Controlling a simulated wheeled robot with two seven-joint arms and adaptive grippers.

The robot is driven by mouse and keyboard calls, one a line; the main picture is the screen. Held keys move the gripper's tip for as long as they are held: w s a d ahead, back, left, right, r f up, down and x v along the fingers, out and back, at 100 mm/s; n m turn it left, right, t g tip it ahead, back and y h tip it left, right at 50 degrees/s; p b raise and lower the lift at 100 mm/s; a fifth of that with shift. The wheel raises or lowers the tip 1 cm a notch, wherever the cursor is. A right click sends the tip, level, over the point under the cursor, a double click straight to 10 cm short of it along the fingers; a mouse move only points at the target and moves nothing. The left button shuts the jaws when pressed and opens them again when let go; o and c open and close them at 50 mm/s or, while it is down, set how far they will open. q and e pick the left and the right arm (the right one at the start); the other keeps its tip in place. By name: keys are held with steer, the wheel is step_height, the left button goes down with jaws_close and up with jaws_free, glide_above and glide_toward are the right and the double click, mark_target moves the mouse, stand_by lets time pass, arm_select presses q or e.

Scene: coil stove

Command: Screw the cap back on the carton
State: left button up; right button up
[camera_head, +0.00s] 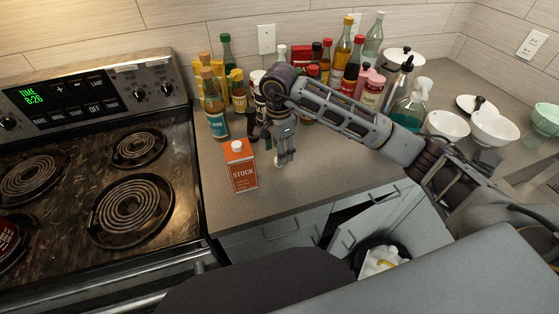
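The carton (242,174), orange and white and marked STOCK, stands upright on the grey counter near the stove. A small white round piece (237,147) shows on its top; I cannot tell whether it is the bare spout or the cap. My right gripper (282,156) points down just to the right of the carton, apart from it. A small pale spot shows at its fingertips, too small to identify as the cap. The view does not show clearly whether its fingers are open or shut. My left gripper is not in view.
The coil stove (183,187) is to the left. Several bottles (215,105) stand behind the carton, with more behind my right arm. White bowls (494,130) are at the right. The counter in front of the gripper is clear. A cabinet door (372,222) below stands open.

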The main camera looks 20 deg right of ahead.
steer(key=shift+w+f, duration=0.1)
steer(key=shift+f, duration=0.75)
steer(key=shift+f+p, duration=0.3)
steer(key=shift+f, duration=0.75)
steer(key=shift+d+f, duration=0.1)
steer(key=shift+f, duration=0.05)
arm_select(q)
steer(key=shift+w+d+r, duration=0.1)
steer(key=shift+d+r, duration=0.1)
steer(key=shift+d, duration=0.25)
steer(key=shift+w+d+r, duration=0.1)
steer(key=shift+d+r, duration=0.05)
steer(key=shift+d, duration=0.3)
arm_select(e)
steer(key=c, duration=0.8)
